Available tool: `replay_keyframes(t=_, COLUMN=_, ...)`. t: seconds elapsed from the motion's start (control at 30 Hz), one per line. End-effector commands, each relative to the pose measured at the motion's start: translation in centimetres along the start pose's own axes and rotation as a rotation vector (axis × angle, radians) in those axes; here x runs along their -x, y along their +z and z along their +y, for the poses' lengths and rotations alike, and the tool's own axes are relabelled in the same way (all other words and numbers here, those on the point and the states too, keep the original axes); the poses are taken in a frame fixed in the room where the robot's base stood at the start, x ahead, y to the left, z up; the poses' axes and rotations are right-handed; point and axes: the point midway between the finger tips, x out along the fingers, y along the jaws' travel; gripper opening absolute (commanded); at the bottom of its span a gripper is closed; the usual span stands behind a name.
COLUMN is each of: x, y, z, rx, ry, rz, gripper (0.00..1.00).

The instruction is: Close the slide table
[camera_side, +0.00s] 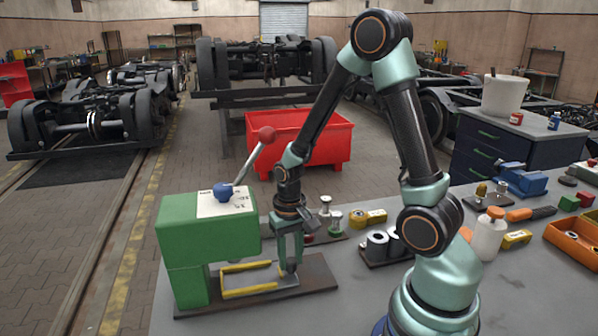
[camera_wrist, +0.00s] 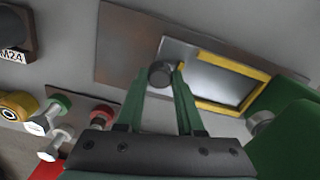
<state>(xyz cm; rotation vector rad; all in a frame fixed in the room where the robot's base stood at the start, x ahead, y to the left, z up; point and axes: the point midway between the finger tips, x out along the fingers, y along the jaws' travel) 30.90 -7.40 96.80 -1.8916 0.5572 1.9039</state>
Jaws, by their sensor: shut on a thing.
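The slide table is a metal plate with a yellow frame (camera_side: 249,291), sticking out to the right of the green press (camera_side: 190,285) on a brown base plate. In the wrist view the slide table's yellow frame (camera_wrist: 222,62) runs toward the green press body at the right. A dark round knob (camera_wrist: 161,72) stands on the plate's outer end. My gripper (camera_side: 289,264) points down at that end, its green fingers on either side of the knob, shut on it. In the wrist view my gripper (camera_wrist: 160,78) partly covers the plate's near edge.
The press has a lever with a red ball (camera_side: 267,134). A holder with grey cylinders (camera_side: 377,246) is near my arm.

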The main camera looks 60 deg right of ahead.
Motion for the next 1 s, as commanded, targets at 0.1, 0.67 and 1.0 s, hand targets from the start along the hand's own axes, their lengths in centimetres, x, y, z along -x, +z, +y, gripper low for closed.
replay_keyframes(t=0.1, x=0.1, y=-0.2, z=-0.6, rx=0.014, ry=-0.005, rz=0.013, gripper=0.00)
replay_keyframes(t=0.67, x=0.4, y=-0.1, z=-0.4, rx=0.011, ry=-0.003, rz=0.009, gripper=0.67)
replay_keyframes(t=1.0, x=5.3, y=-0.2, z=-0.4, rx=0.011, ry=-0.005, rz=0.015, gripper=0.67)
